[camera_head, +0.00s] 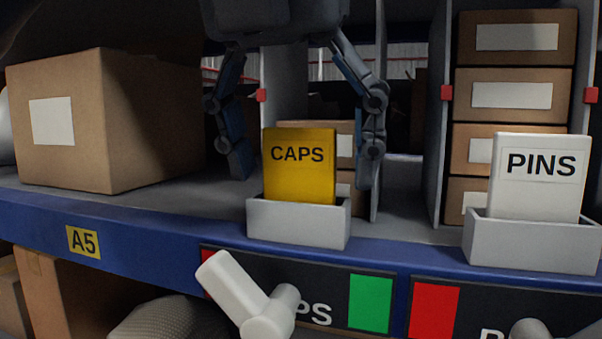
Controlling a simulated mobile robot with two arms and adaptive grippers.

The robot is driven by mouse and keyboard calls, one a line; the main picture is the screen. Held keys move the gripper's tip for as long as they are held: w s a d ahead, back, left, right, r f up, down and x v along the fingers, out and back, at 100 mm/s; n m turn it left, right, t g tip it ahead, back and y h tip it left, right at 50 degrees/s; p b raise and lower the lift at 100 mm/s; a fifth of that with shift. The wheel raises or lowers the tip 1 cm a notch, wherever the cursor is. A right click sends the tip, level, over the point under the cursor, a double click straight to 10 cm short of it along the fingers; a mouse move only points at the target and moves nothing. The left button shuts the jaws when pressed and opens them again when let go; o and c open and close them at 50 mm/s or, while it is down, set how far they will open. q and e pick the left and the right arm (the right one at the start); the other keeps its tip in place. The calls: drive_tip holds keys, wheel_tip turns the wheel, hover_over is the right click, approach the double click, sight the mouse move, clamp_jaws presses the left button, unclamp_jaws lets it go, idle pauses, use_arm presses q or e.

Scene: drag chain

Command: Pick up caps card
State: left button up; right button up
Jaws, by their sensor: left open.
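The yellow caps card (300,172), lettered "CAPS", stands upright in a small white holder (298,222) on the shelf. My left gripper (303,165) hangs down from the top with its fingers spread wide, one on each side of the card. In the picture, gaps show between the fingers and the card's edges; the exact depth between them is hard to tell. The card's lower end is hidden inside the holder. My right gripper is not in view.
A white "PINS" card (537,185) stands in another white holder (528,242) at right. A large cardboard box (100,120) sits at left. Stacked boxes (515,90) fill a back bay beside upright dividers (440,130). White rounded pieces (245,290) project before the blue shelf edge (150,235).

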use_arm(q)
drive_tip(key=shift+s+a, duration=0.15)
drive_tip(key=shift+s, duration=0.15)
drive_tip(key=c, duration=1)
drive_tip(key=shift+c, duration=0.2)
